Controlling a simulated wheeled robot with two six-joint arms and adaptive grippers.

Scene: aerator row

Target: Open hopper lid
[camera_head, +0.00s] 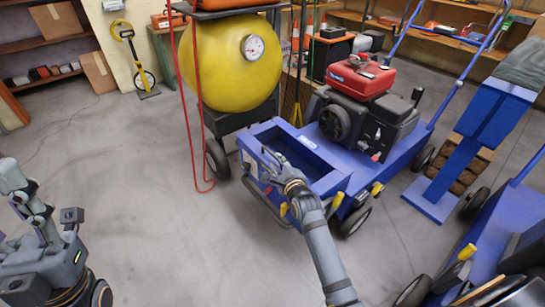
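A blue walk-behind aerator (375,165) stands right of centre with a red and black engine (361,98) on its deck. At its front is a blue box-shaped hopper (318,152) whose recessed inside shows from above. I cannot clearly make out a separate lid. My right gripper (270,163) is at the hopper's near left side, in front of its face, and seems close to or touching it. The fingers are small and partly blend with the blue, so their opening is unclear. My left gripper is not identifiable in the view.
A yellow tank (232,62) with a gauge and red hose (193,120) stands behind the hopper. Another blue machine (490,240) is at lower right, a blue stand (465,150) beyond. A grey jointed mechanism (45,255) is at lower left. Floor at left is clear.

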